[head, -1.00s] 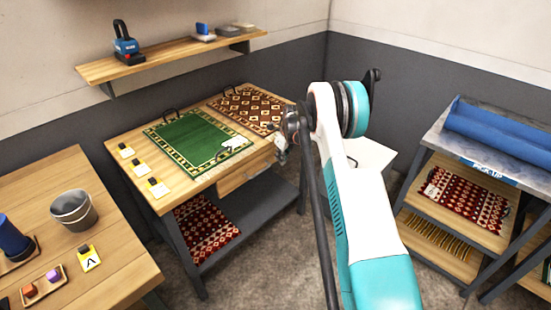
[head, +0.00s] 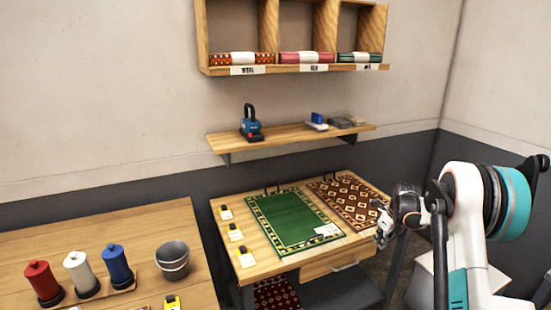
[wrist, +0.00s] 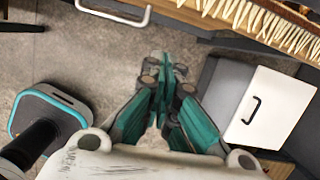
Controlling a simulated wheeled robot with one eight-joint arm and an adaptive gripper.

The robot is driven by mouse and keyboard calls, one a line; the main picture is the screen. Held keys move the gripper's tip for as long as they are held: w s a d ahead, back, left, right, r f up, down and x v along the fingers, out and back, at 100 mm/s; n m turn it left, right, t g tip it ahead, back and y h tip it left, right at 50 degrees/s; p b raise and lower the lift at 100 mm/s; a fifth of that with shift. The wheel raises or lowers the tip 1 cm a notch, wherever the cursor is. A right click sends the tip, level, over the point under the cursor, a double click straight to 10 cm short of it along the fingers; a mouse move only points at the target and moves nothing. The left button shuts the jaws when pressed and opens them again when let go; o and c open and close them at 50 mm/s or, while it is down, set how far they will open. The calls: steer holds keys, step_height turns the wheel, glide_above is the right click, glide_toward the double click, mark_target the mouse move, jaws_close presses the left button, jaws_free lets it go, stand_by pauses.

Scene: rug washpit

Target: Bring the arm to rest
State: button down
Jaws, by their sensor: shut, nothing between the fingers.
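My arm is raised at the right of the head view, bent at a white and teal joint. My gripper (head: 382,236) hangs at its end, by the right front edge of the wooden table (head: 245,272). In the wrist view my gripper (wrist: 165,95) points down over the grey floor with its teal fingers together. Nothing shows between the fingers. It is apart from the table and from the white drawer front (wrist: 265,108) beside it.
A green rug (head: 292,220) and a brown patterned rug (head: 345,200) lie on the table. A fringe (wrist: 255,20) shows at its edge in the wrist view. A shelf (head: 290,137) hangs on the wall.

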steer(key=s+a+r+n+t, duration=0.1)
steer(key=s+a+r+n, duration=0.5)
steer(key=r, duration=0.3)
steer(key=s+a+r+n+t, duration=0.1)
steer(key=s+a+r+n, duration=0.35)
steer(key=a+r, duration=0.35)
steer(key=s+a+r+n+t, duration=0.1)
steer(key=s+a+r+n, duration=0.4)
steer(key=r, duration=0.5)
steer(key=s+a+r+n+t, duration=0.1)
steer(key=s+a+n, duration=0.2)
steer(key=s+n, duration=0.15)
steer(key=s+a+r+n, duration=0.2)
steer(key=s+n, duration=0.1)
steer(key=s, duration=0.2)
steer(key=s+a+f+n, duration=0.1)
steer(key=s+f+n, duration=0.2)
steer(key=s, duration=0.5)
steer(key=s+a+f+n, duration=0.1)
steer(key=s+f+n, duration=0.2)
steer(key=s, duration=0.6)
steer(key=shift+a+f+n+t+h, duration=0.15)
steer(key=shift+a+n+t+h, duration=0.2)
steer(key=shift+n, duration=0.95)
